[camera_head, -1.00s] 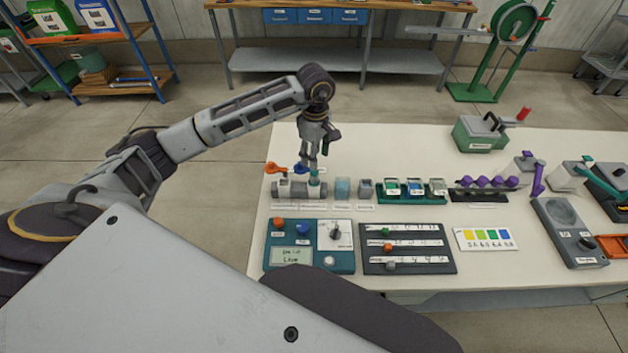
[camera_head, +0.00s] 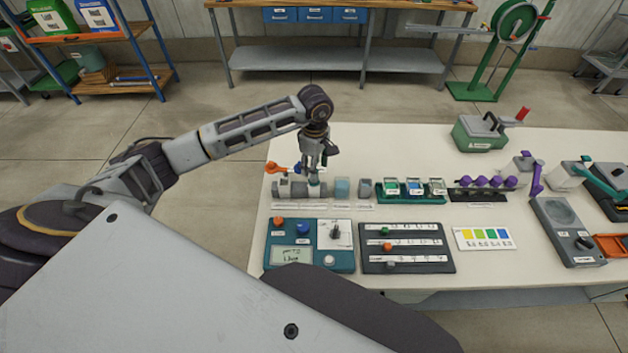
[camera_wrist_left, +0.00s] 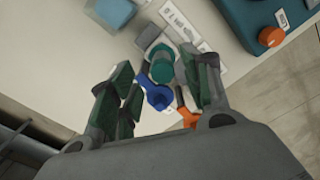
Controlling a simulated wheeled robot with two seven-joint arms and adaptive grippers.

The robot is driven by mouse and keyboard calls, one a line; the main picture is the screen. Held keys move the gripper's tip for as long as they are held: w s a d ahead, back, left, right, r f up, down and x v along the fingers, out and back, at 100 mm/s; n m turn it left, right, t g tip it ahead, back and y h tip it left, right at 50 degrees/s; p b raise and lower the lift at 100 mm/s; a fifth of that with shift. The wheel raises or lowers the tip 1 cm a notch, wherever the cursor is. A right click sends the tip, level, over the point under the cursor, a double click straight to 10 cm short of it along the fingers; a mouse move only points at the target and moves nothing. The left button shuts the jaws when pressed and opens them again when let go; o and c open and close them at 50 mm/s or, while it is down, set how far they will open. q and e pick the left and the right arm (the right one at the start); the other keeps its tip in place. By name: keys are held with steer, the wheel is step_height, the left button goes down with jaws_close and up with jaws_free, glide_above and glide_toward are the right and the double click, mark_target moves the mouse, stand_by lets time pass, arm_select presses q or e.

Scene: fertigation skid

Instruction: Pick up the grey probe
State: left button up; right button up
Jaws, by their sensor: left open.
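A grey holder (camera_head: 299,190) with upright grey cylinders stands at the left of the white table. A teal-topped piece (camera_head: 315,182) sits at its right end; in the wrist view its round teal top (camera_wrist_left: 161,65) shows between the fingers. An orange handle (camera_head: 273,168) and a blue handle, clearest in the wrist view (camera_wrist_left: 155,95), rise beside it. I cannot tell for certain which piece is the grey probe. My left gripper (camera_head: 315,168) points down over the teal-topped piece, its fingers apart on either side. Contact cannot be told. My right gripper is not in view.
A light-blue cube (camera_head: 342,188) and a grey block (camera_head: 365,187) stand just right of the holder. A teal control box (camera_head: 309,258) and a dark slider board (camera_head: 407,259) lie in front. A teal rack (camera_head: 411,199) of small jars stands further right.

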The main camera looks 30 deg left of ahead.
arm_select(q)
steer(key=shift+s+a+f+p, duration=0.15)
steer(key=shift+f+p, duration=0.35)
steer(key=shift+f, duration=1.7)
jaws_close()
steer(key=shift+r, duration=0.15)
